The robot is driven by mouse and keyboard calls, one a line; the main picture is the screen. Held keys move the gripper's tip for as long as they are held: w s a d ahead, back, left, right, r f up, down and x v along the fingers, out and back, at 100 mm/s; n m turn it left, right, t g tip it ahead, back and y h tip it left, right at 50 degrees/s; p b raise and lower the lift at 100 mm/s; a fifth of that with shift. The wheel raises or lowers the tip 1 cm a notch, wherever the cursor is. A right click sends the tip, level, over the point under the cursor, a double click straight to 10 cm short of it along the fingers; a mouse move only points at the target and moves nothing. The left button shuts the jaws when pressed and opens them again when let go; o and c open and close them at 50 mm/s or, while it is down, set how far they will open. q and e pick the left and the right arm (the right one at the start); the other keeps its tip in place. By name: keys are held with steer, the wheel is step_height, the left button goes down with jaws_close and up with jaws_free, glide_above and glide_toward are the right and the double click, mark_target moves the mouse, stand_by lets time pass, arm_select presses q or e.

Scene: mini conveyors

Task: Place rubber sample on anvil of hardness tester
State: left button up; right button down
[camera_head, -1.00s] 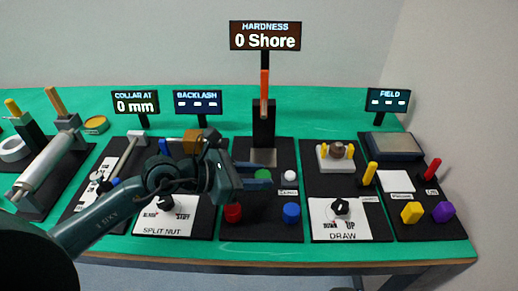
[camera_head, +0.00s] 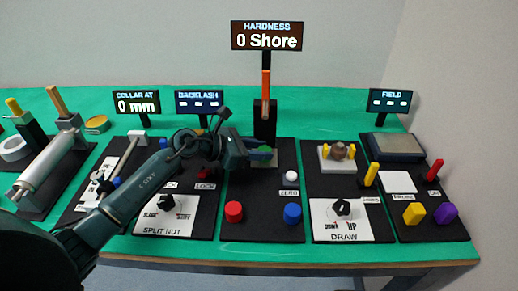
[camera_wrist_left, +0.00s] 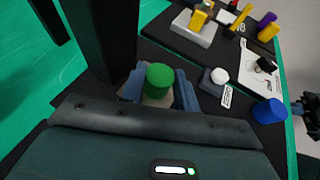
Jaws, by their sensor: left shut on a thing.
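My left gripper (camera_head: 255,152) is shut on the green rubber sample (camera_wrist_left: 160,78), a short cylinder standing upright between the two blue-grey fingers in the left wrist view. In the head view the sample (camera_head: 262,150) shows as a small patch of green. It is in front of the hardness tester's dark column (camera_head: 265,118), over the anvil area. A pale surface (camera_wrist_left: 157,100) shows just below the sample between the fingers. I cannot tell whether the sample touches it. The anvil is mostly hidden by my gripper. The display (camera_head: 268,36) reads 0 Shore. A dark part at the wrist view's right edge may be my right gripper.
The tester's orange lever (camera_head: 266,84) rises above the column. A white button (camera_head: 291,177), red knob (camera_head: 233,211) and blue knob (camera_head: 292,213) stand on its base. The DRAW station (camera_head: 340,160) is to the right. Split-nut controls lie under my left arm.

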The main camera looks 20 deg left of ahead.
arm_select(q)
steer(key=shift+f, duration=0.15)
steer(key=o, duration=1)
steer(key=shift+a+r, duration=0.1)
steer(key=shift+r, duration=0.1)
steer(key=v, duration=0.6)
steer(key=shift+s+a+b, duration=0.15)
steer(key=shift+a+b, duration=0.05)
steer(key=shift+b, duration=0.15)
steer(key=shift+s+a+r, duration=0.2)
steer(key=shift+s+a, duration=0.05)
steer(key=shift+s, duration=0.05)
